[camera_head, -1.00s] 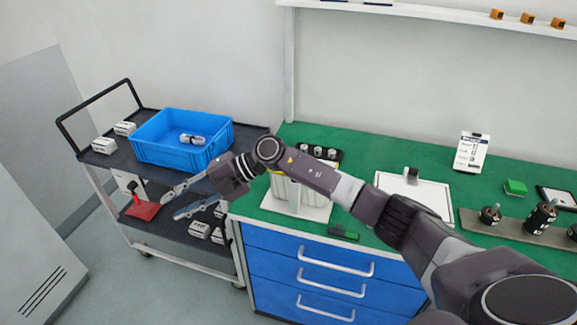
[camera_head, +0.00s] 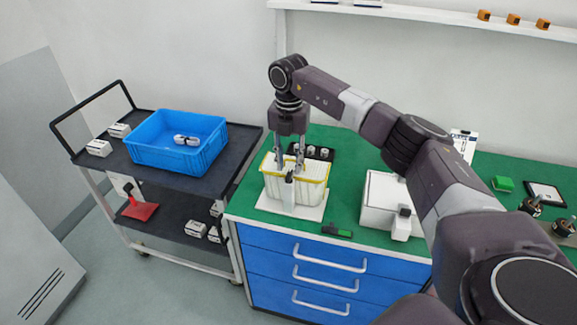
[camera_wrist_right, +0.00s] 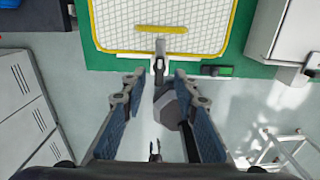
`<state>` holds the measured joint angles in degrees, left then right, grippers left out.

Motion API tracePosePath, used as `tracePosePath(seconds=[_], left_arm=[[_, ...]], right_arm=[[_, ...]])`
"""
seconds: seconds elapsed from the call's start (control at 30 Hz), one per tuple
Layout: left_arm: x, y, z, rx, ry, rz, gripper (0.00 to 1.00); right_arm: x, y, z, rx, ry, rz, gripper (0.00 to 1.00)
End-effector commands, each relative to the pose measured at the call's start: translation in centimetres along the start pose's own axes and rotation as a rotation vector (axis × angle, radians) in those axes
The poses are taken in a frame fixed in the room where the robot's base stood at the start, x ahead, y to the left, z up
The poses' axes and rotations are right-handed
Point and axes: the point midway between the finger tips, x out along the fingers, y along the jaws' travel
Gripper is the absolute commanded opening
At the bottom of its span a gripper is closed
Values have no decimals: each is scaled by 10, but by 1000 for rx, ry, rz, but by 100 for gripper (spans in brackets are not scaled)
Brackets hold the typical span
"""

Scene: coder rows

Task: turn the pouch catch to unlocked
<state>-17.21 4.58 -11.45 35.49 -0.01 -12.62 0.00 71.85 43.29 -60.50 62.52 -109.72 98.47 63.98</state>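The pouch (camera_head: 312,190) is a pale, yellow-rimmed container on a white base on the green bench. It also shows at the top of the right wrist view (camera_wrist_right: 205,30), with a mesh-like top. Its catch (camera_head: 289,190) is a small upright light piece at the middle of the front. In the wrist view the catch (camera_wrist_right: 160,62) lies just beyond my fingertips, roughly centred between them. My right gripper (camera_head: 289,164) points down over the pouch's front edge. Its fingers (camera_wrist_right: 160,88) are apart with nothing held; contact with the catch cannot be told. My left gripper is out of view.
A white box (camera_head: 385,190) with a dark-topped front latch stands right of the pouch. A small black-green piece (camera_head: 337,231) lies at the bench's front edge. A dark holder (camera_head: 318,153) stands behind the pouch. A cart with a blue crate (camera_head: 153,155) stands left.

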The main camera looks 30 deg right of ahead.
Motion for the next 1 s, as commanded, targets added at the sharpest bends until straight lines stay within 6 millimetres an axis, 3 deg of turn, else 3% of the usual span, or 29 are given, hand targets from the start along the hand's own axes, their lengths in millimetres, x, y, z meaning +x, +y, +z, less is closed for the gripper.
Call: tracePosePath(seconds=[0.2, 0.5, 0.77, 1.0], left_arm=[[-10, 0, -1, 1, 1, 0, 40], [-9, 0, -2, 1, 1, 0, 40], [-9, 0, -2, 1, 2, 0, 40], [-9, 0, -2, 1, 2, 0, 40]], right_arm=[[23, 1, -1, 0, 2, 1, 28], [28, 1, -1, -2, 1, 2, 28], [27, 1, -1, -2, 1, 2, 1], [27, 1, -1, -4, 1, 2, 0]])
